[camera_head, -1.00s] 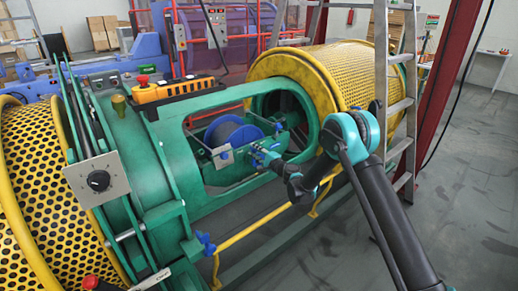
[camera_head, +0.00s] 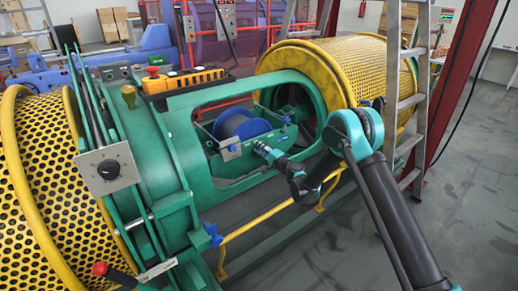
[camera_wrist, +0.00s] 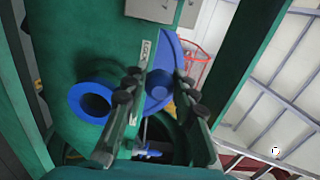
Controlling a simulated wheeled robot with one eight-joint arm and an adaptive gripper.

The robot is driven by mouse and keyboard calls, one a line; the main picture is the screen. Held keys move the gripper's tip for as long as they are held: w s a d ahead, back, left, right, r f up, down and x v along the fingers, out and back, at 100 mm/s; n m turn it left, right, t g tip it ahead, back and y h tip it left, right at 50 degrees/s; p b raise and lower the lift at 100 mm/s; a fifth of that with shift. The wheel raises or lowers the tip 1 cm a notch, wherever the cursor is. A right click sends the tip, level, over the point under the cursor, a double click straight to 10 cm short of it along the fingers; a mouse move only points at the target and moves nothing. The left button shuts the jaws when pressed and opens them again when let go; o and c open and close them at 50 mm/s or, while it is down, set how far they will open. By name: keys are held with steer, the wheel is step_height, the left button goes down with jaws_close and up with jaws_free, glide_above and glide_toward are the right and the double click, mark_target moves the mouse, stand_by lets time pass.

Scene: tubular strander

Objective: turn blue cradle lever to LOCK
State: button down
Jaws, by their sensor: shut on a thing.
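The green cradle (camera_head: 240,165) sits in the opening of the green frame and holds a blue spool (camera_head: 240,125). My gripper (camera_head: 260,147) reaches the near side of the cradle from the right. In the wrist view, my gripper's two dark fingers (camera_wrist: 157,92) are closed around a blue lever part (camera_wrist: 158,88). The fingers hide much of the lever, so its exact angle is unclear. A LOCK label (camera_wrist: 147,50) is on the green plate just above the fingers. A blue ring (camera_wrist: 90,100) sits left of the fingers on the same plate.
Green frame bars surround the cradle closely. Yellow perforated drums (camera_head: 335,75) stand to both sides. A ladder (camera_head: 405,95) and a red post (camera_head: 460,90) are at right. A yellow rail (camera_head: 270,218) runs below. The grey floor at right is clear.

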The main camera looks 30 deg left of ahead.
steer(key=c, duration=1.2)
jaws_free()
steer(key=shift+w+f, duration=0.1)
steer(key=shift+w, duration=0.2)
steer(key=v, duration=1.2)
steer(key=s+d+r+n+h, duration=0.1)
steer(key=d+r+n+h, duration=0.3)
steer(key=d, duration=0.8)
steer(key=d+r+h, duration=0.2)
steer(key=d+r, duration=0.4)
steer(key=d, duration=0.7)
steer(key=s+d+f+g+h, duration=0.1)
steer(key=s+d+f+h, duration=0.1)
steer(key=s+d, duration=0.6)
steer(key=s+d+f+h, duration=0.2)
steer(key=s+d+h, duration=0.3)
steer(key=d, duration=1)
steer(key=s+d+f+g+h, duration=0.1)
steer(key=s+d+f+h, duration=0.1)
steer(key=s+d, duration=0.9)
steer(key=shift+d+g+h, duration=0.3)
steer(key=shift+d+h, duration=0.25)
steer(key=shift+h, duration=0.25)
